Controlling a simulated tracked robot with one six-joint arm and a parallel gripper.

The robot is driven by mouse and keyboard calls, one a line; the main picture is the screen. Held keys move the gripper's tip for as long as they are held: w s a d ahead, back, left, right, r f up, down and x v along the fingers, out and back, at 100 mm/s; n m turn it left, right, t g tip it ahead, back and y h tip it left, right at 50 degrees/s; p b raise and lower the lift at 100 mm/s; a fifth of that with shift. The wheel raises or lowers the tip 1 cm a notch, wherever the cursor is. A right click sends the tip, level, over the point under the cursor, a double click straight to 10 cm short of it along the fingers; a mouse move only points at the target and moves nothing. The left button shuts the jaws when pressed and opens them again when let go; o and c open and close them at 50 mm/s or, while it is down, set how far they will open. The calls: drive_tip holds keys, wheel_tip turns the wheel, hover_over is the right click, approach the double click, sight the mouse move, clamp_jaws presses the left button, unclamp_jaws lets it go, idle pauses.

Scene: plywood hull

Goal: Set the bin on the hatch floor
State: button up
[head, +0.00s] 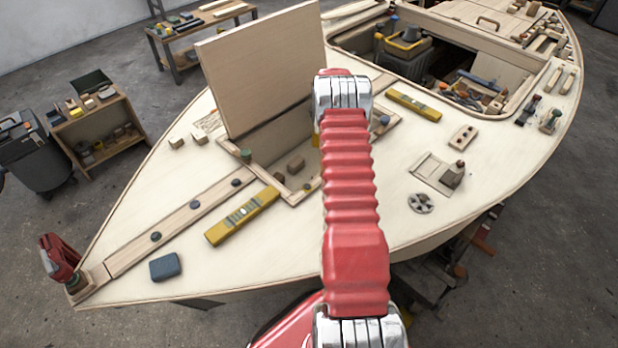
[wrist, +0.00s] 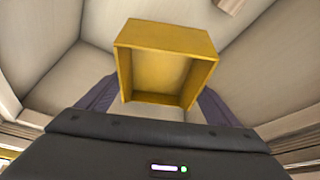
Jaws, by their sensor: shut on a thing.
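The yellow bin (wrist: 160,75) is an open box. In the wrist view my gripper (wrist: 155,103) is shut on it, with a dark finger at each side, and the bin's open side faces the camera. The pale walls of the hatch surround it. In the head view the hatch (head: 268,150) is an opening in the deck, and only a sliver of the yellow bin (head: 313,139) shows beside my red arm. My arm hides the gripper there. I cannot tell whether the bin touches the hatch floor.
A plywood lid (head: 265,65) stands upright at the hatch's back left. Small wooden blocks (head: 295,166) lie inside the hatch. A yellow level (head: 242,215) and a blue block (head: 165,267) lie on the deck. A larger opening (head: 450,70) holds tools.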

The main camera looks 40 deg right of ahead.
drive_tip(key=shift+f, duration=3.1)
drive_tip(key=shift+f, duration=1.9)
drive_tip(key=o, duration=1.1)
drive_tip(key=shift+f, duration=0.1)
drive_tip(key=shift+v, duration=6.15)
